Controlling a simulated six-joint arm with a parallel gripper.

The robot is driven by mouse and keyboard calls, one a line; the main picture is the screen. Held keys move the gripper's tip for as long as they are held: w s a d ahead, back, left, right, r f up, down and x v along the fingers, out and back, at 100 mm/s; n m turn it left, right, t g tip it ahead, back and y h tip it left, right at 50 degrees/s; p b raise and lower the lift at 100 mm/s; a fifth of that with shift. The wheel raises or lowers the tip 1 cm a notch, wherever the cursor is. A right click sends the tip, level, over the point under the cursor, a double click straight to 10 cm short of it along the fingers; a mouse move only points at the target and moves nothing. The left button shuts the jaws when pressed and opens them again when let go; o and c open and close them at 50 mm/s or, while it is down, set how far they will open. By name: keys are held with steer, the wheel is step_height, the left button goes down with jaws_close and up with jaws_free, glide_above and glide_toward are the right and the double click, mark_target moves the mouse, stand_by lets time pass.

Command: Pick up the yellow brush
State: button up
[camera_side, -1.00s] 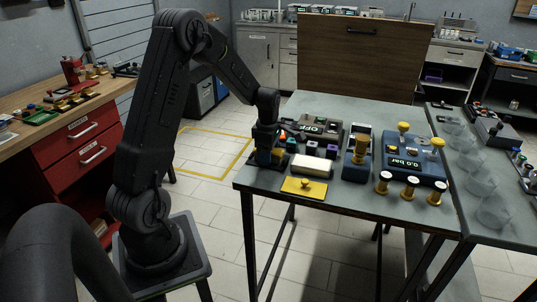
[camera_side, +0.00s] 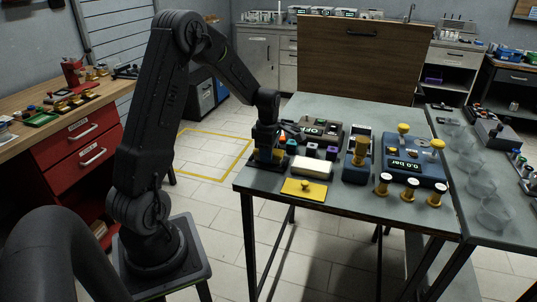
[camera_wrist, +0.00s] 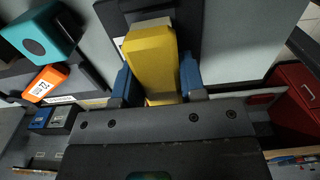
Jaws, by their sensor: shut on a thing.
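The yellow brush (camera_wrist: 152,62) shows in the wrist view as a yellow block with a pale end at its far side. My gripper (camera_wrist: 157,85) has its two blue fingers on either side of it and is shut on it. In the side view my gripper (camera_side: 266,152) is at the left end of the grey table, low over a dark stand or base. The brush is hidden there behind the gripper, and I cannot tell whether it still touches the base.
A yellow plate (camera_side: 303,189) and a white block (camera_side: 312,166) lie just right of my gripper. In the wrist view, a teal-faced cube (camera_wrist: 35,36) and orange block (camera_wrist: 46,82) are close on the left.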

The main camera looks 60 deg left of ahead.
step_height(320, 180, up, 4)
steer(key=shift+f, duration=0.1)
steer(key=s+a+r, duration=0.5)
steer(key=s+r, duration=0.1)
steer(key=s, duration=0.4)
steer(key=shift+a+r, duration=0.4)
